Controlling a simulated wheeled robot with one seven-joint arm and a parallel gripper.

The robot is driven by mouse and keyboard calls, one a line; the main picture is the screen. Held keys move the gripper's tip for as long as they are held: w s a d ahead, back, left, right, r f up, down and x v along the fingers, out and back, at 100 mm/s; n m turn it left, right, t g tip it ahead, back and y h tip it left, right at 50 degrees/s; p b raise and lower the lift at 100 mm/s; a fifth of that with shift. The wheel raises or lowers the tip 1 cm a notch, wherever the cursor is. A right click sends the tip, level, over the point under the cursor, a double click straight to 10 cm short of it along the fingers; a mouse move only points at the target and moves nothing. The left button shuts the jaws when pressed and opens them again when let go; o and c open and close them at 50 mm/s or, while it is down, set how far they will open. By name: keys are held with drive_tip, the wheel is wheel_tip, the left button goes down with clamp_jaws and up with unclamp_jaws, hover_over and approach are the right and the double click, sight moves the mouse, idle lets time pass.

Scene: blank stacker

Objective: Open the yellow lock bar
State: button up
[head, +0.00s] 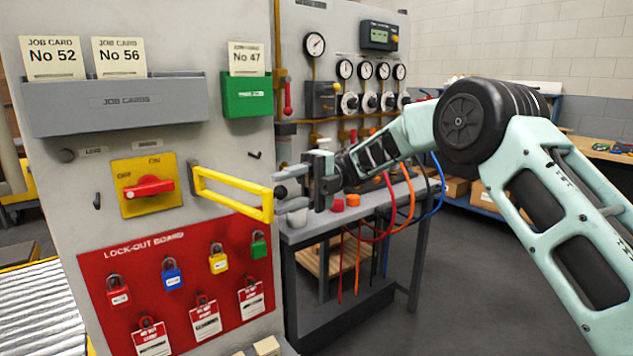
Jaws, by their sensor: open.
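The yellow lock bar (231,191) is a long slotted frame on the grey panel, right of the red switch handle (149,187) on its yellow plate (133,200). Its left end is at a pivot beside the plate. It slants slightly down to the right and its free end stands near the panel's right edge. My gripper (281,191) is at that free end, with its fingers apart and pointing left. I cannot tell whether a finger touches the bar.
Below the bar is a red lock-out board (185,285) with several padlocks and tags. A grey card holder (120,106) and a green one (246,93) are above. A grey bench (350,215) with hoses stands behind my gripper. Open floor lies to the right.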

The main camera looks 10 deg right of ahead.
drive_tip(key=p+v, duration=0.2)
drive_tip(key=v, duration=1.4)
drive_tip(key=shift+p, duration=0.35)
